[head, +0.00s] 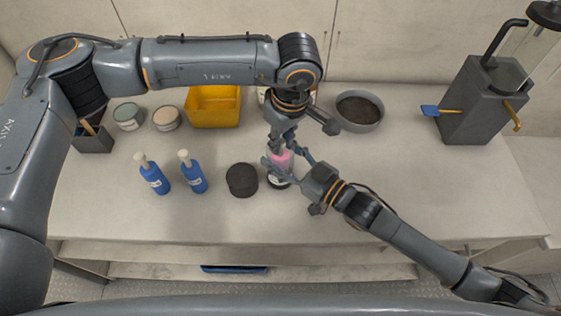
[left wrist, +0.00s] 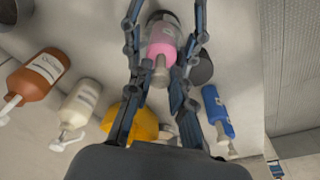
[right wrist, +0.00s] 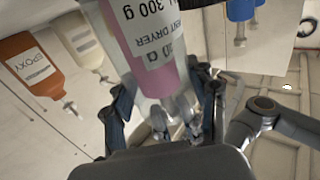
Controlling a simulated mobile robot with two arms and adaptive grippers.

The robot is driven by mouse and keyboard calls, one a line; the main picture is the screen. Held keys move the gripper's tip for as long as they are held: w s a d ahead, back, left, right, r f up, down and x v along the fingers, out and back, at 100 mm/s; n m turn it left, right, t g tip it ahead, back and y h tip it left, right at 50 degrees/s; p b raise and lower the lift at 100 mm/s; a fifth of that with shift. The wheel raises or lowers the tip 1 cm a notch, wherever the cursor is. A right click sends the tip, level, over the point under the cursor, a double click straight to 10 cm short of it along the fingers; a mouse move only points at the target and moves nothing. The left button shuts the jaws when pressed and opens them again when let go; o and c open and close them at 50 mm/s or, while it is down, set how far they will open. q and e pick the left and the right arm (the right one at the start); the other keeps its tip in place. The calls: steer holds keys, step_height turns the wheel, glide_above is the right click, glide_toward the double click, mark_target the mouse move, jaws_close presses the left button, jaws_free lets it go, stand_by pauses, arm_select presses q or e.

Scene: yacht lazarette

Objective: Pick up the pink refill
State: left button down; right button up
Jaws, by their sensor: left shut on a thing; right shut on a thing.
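The pink refill (head: 282,160) is upright near the counter's middle, inside or behind a clear housing (right wrist: 150,110) with a white label and a dark base (head: 278,181). The refill's pale neck points toward my left wrist camera, where its pink body (left wrist: 162,45) shows between the fingers. My left gripper (head: 284,144) comes from above and is shut on the refill's upper end. My right gripper (head: 287,166) reaches in from the right and is shut on the clear housing, low on it. The exact finger contacts are partly hidden.
A black round pot (head: 242,181) and blue bottles (head: 194,172) stand left of the refill. A yellow bin (head: 213,107), tins (head: 166,118) and a grey pan (head: 360,110) stand behind. A dark grey unit (head: 474,110) stands far right. The right front counter is clear around my right arm.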

arm_select(q)
steer(key=shift+r, duration=0.1)
step_height(320, 180, up, 18)
stand_by(0.5)
arm_select(e)
steer(key=o, duration=1.5)
steer(key=shift+d, duration=0.1)
